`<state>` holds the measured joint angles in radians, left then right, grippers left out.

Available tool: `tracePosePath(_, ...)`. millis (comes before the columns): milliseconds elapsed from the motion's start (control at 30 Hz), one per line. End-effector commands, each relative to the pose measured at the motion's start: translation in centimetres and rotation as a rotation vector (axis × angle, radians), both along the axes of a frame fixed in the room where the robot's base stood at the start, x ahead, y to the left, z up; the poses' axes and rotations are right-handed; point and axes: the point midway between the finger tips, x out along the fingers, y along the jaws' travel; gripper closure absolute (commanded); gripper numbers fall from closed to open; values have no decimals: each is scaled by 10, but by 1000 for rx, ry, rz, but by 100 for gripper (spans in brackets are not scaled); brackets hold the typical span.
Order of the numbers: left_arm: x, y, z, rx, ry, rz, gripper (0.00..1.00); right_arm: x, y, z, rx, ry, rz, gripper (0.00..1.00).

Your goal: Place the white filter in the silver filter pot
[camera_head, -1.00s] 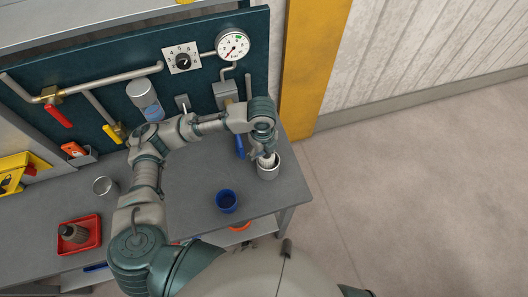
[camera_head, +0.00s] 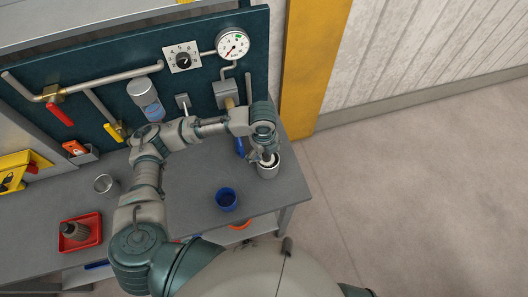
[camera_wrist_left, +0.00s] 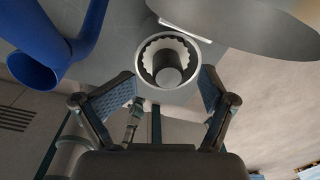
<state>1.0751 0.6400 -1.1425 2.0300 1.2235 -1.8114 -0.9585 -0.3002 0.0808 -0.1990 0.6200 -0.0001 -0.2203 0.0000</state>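The silver filter pot (camera_head: 267,172) stands near the right end of the workbench. In the left wrist view the pot (camera_wrist_left: 168,93) is seen from its open top. The white filter (camera_wrist_left: 151,52) shows as a scalloped ring inside the pot's rim, around a dark grey round centre. In the head view only a bit of white shows in the pot's mouth. My left gripper (camera_wrist_left: 167,78) is open, with its fingers spread to either side of the pot and nothing between its tips. In the head view my left gripper (camera_head: 262,153) is just above the pot, partly hidden by its wrist.
A blue handle (camera_head: 240,147) is behind the gripper. A metal cup (camera_head: 104,185) and a red tray (camera_head: 97,222) with a dark part are at the left. Pipes and gauges line the back panel (camera_head: 205,95).

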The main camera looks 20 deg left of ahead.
Motion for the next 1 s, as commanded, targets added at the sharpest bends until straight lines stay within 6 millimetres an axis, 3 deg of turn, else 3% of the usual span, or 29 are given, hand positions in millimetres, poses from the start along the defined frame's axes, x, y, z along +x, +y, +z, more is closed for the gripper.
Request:
tracePosePath(367, 0, 1, 7, -1, -2, -1, 15, -1, 0, -3, 1, 1, 1, 100)
tracePosePath(800, -2, 2, 102, -2, -4, -1, 15, 0, 2, 0, 3, 1, 1, 100)
tracePosePath(1000, -3, 3, 128, -1, -2, 0, 15, 0, 3, 2, 3, 0, 1, 100)
